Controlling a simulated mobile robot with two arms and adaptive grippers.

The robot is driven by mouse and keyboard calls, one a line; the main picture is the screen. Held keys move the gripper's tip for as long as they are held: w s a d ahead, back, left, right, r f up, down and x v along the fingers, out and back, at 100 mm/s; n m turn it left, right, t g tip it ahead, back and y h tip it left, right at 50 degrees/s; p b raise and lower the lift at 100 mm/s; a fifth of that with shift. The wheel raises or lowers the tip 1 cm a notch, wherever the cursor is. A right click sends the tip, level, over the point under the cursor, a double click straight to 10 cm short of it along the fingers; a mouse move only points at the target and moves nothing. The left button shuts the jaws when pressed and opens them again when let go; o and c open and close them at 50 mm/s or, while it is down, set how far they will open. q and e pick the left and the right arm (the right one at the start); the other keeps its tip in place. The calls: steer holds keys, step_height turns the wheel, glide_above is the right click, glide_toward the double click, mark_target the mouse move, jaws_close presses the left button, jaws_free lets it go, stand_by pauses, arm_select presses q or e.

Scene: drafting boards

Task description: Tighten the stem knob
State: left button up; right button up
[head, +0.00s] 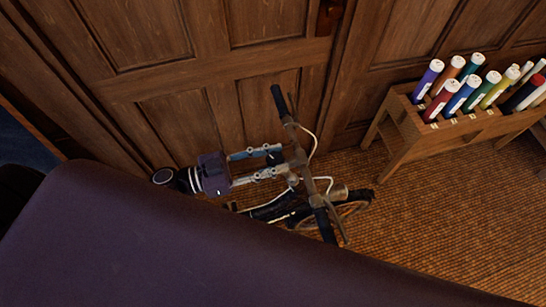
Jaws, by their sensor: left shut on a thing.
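A bicycle stands on the floor in the middle of the head view, seen from above. Its handlebar (299,155) runs from upper left to lower right with dark grips. Its wheel (358,207) shows at the lower right of the handlebar. My left gripper (281,163) comes in from the left, its two fingers reaching to the middle of the handlebar. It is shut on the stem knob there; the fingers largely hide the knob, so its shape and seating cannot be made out. My right gripper is not in view.
A wooden rack (403,148) with several coloured, white-capped tubes (463,93) stands at the right. Dark wood panelling (175,45) closes off the back, close to the upper grip. Woven brown floor (450,225) is clear to the right of the bicycle.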

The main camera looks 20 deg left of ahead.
arm_select(q)
steer(key=shift+f+m, duration=0.1)
steer(key=shift+m, duration=0.2)
steer(key=m+g+h+b, duration=0.1)
steer(key=g, duration=0.1)
steer(key=m+g+b, duration=0.1)
steer(key=m, duration=0.1)
steer(key=shift+w+a+f+g+h, duration=0.1)
steer(key=shift+f+g+h, duration=0.05)
steer(key=shift+g+h, duration=0.25)
steer(key=m+g+y+b, duration=0.1)
steer(key=m+g+b, duration=0.7)
steer(key=g, duration=0.1)
steer(key=m+g+y+b, duration=0.1)
steer(key=m+g+b, duration=0.3)
steer(key=shift+w+m+g+y, duration=0.15)
steer(key=shift+m+g+y, duration=0.15)
steer(key=shift+m+g, duration=0.1)
steer(key=shift+r+m+g+y+b, duration=0.15)
steer(key=shift+m+g+y+b, duration=0.6)
steer(key=shift+m+y+b, duration=0.15)
steer(key=shift+r+m+g+y+b, duration=0.1)
steer(key=shift+m+g+y+b, duration=0.65)
steer(key=shift+m, duration=0.25)
steer(key=o, duration=1.2)
steer(key=v, duration=0.7)
steer(key=shift+w+r, duration=0.2)
